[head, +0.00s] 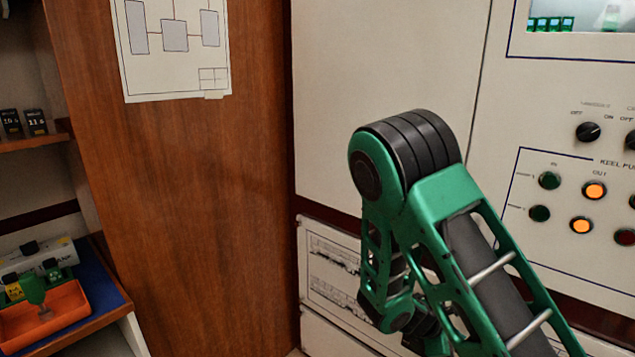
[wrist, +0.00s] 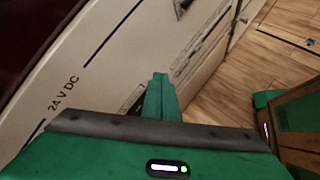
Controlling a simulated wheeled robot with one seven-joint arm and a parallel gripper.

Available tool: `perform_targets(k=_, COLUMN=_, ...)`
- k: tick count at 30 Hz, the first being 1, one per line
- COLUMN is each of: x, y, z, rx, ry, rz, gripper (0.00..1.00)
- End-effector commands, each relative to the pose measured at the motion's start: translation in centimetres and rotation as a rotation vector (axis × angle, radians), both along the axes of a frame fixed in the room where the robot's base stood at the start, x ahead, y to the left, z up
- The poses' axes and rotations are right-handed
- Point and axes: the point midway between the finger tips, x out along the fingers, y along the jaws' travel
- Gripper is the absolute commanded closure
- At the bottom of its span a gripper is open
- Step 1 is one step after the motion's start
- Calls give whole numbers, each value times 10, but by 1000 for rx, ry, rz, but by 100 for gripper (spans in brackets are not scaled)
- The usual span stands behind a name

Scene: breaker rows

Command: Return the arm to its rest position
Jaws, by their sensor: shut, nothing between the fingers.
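My green arm (head: 440,220) stands bent in the head view, its dark ribbed elbow joint raised in front of the white cabinet. Its lower links fold down behind the front link, and my gripper cannot be made out there. In the wrist view my gripper (wrist: 160,92) has its two green fingers together with nothing between them. It points along a white panel (wrist: 110,55) marked "24 V DC", apart from it as far as I can tell.
A control panel with knobs and lit orange lamps (head: 594,190) is at right. A wooden partition (head: 190,200) is at left. An orange bin (head: 45,318) sits on a shelf at far left. Wooden floor (wrist: 270,65) shows at right in the wrist view.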

Motion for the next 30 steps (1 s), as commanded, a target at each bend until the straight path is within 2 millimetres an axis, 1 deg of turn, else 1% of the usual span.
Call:
perform_targets(k=1, x=-7, y=-9, z=11, rx=43, ry=-27, rz=-77, gripper=100)
perform_targets(k=6, x=-37, y=-32, z=41, rx=176, ry=-106, rz=-331, gripper=100)
perform_targets(k=11, x=-67, y=-48, z=69, rx=290, ry=-176, rz=-562, gripper=100)
perform_targets(k=15, x=-95, y=-58, z=93, rx=383, ry=-235, rz=-756, gripper=100)
perform_targets(k=23, x=-150, y=-68, z=139, rx=538, ry=-339, rz=-1093, gripper=100)
perform_targets(k=30, x=-203, y=-67, z=179, rx=660, ry=-427, rz=-1375, gripper=100)
